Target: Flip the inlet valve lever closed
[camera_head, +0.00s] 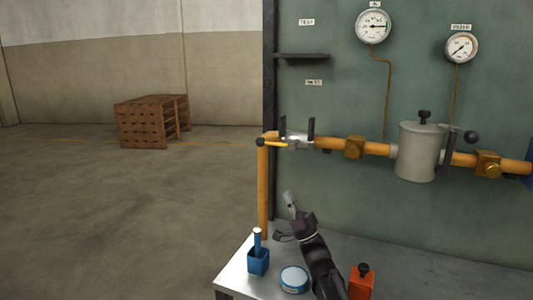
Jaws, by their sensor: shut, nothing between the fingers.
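An orange pipe run (330,143) crosses the green panel. At its left end is a silver valve body (297,141) between two upright dark plates. A short yellow-orange lever (276,143) with a black knob (260,142) points left from it, roughly level. To the right, a dark lever with a black ball knob (471,137) stands beside the grey canister (417,150). I cannot tell from labels which lever is the inlet one. My gripper (289,197) is shut and empty, below the left valve and above the bench, apart from both levers.
The bench (236,268) holds a blue holder (258,262), a round blue tin (294,279) and an orange container (361,284). Two gauges (374,26) (461,47) and a small shelf (302,56) are on the panel. Brown crates (146,124) stand far left; the floor between is clear.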

